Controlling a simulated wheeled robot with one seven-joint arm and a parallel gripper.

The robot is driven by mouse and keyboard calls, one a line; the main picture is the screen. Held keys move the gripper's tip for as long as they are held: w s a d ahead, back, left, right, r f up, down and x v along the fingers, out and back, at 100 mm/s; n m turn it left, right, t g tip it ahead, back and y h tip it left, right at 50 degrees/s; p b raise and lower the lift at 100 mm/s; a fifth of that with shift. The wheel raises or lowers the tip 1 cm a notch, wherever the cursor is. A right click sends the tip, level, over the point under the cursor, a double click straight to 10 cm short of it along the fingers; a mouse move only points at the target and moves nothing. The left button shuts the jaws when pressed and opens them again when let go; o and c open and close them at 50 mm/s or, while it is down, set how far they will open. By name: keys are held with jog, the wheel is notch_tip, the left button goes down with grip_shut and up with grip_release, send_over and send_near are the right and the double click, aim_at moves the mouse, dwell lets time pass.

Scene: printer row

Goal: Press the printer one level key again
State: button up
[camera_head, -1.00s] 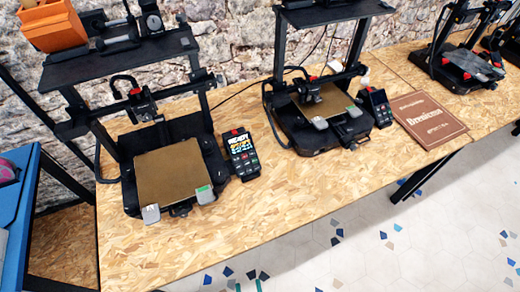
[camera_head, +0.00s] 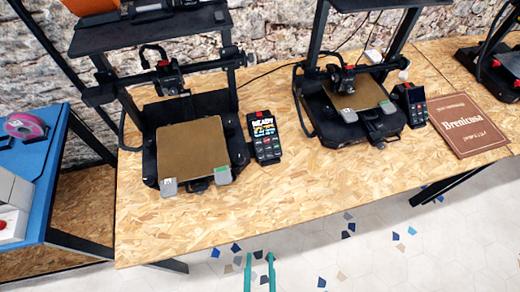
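The nearer printer (camera_head: 193,148) stands at the left of the wooden table, with a tan bed plate. Its control panel (camera_head: 265,138) stands upright at its right side. The panel's lit screen reads "READY" with smaller lines below, and several small keys sit under it, some red or green; I cannot read their labels. A red part tops the panel. My gripper (camera_head: 259,258) shows as two teal fingers at the bottom edge, in front of the table and well below the panel. The fingers stand apart with nothing between them.
A second printer (camera_head: 350,100) with its own panel (camera_head: 416,104) stands to the right, beside a brown sign (camera_head: 467,124). A blue table (camera_head: 40,170) stands at the left. The front strip of the wooden table (camera_head: 290,195) is clear.

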grip_shut()
jog(key=shift+w, duration=0.1)
dwell(0.6)
dwell(0.8)
